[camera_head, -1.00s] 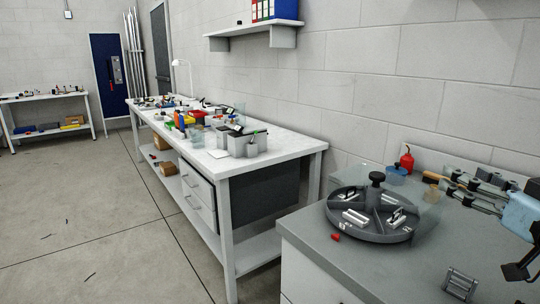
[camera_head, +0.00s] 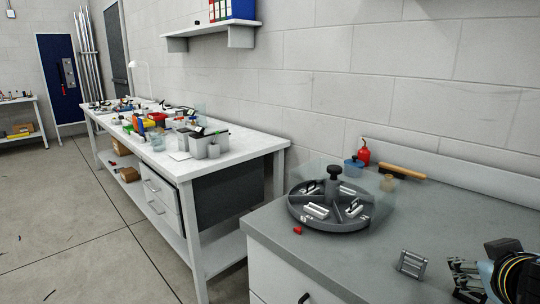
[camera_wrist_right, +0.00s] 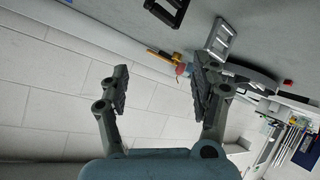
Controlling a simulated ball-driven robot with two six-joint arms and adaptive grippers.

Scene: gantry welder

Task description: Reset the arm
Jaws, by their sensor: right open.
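My right gripper (camera_head: 462,281) is low at the right edge of the head view, right of a small metal ladder-like frame (camera_head: 412,264) on the grey bench top (camera_head: 375,250). Part of the gripper and my arm is cut off by the picture edge. In the right wrist view the gripper (camera_wrist_right: 160,85) has its two dark fingers wide apart, with nothing between them. The metal frame also shows in that view (camera_wrist_right: 222,40), beyond the fingertips. My left gripper is in neither view.
A round divided tray (camera_head: 332,225) with metal parts and a black knob stands on the bench. A small red piece (camera_head: 298,230) lies before it. A red bottle (camera_head: 364,153), blue cup (camera_head: 353,167) and brush (camera_head: 403,171) are behind. A cluttered white workbench (camera_head: 235,150) stands left.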

